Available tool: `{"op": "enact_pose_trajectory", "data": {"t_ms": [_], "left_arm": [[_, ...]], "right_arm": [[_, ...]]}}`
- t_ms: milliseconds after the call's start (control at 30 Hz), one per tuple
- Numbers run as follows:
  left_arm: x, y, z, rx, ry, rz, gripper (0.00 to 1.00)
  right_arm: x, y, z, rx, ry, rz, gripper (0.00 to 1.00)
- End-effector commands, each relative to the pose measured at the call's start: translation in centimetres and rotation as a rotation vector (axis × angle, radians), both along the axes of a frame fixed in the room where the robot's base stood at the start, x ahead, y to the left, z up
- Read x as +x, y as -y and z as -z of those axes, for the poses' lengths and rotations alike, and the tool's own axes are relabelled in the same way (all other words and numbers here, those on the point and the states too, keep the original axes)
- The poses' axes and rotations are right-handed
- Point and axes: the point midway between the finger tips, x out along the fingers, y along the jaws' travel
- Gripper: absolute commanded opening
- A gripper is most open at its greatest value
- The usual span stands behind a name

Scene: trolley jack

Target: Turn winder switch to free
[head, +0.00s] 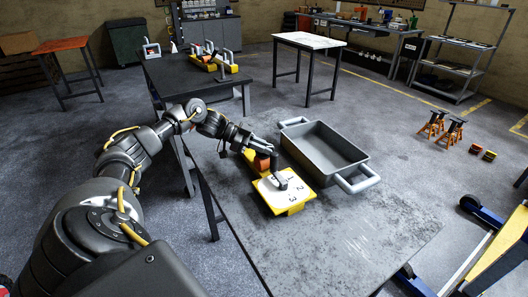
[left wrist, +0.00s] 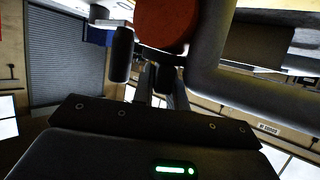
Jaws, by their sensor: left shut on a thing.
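The winder (head: 291,207) is a yellow block with an orange-red cylinder (head: 262,162), standing on the grey metal table. Its white face carries dark numerals, and a grey switch lever (head: 281,181) sits on this face. My left gripper (head: 275,166) reaches in from the left beside the cylinder and is shut on the switch lever, though its fingertips are small and partly hidden. In the left wrist view the cylinder (left wrist: 166,22) is close above the fingers (left wrist: 160,85), with a thick grey bent bar to the right; the grip point is dark there. My right gripper is not in view.
A grey tray (head: 318,135) with bar handles stands just behind and right of the winder. The table front (head: 345,235) is bare. A second table with yellow-based devices (head: 213,63) is farther back. Orange jack stands (head: 440,125) are on the floor at right.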

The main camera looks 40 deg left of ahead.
Motion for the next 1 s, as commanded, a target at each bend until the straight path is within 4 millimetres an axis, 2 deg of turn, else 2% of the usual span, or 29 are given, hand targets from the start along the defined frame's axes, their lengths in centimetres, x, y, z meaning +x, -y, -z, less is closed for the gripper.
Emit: {"op": "enact_pose_trajectory", "data": {"t_ms": [500, 533, 600, 867, 1000], "left_arm": [[0.0, 0.0, 0.0, 0.000, 0.000, 0.017, 0.00], [0.0, 0.0, 0.0, 0.000, 0.000, 0.017, 0.16], [0.0, 0.0, 0.0, 0.000, 0.000, 0.017, 0.24], [-0.1, -0.1, 0.0, 0.000, 0.000, 0.016, 0.24], [-0.6, -1.0, -0.3, 0.003, 0.000, 0.015, 0.24]], "right_arm": [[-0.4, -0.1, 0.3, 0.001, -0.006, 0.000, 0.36], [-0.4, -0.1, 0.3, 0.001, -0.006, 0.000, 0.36], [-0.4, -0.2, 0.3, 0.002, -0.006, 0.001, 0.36], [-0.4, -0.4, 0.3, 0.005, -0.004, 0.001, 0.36], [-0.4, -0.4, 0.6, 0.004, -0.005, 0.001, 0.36]]}}
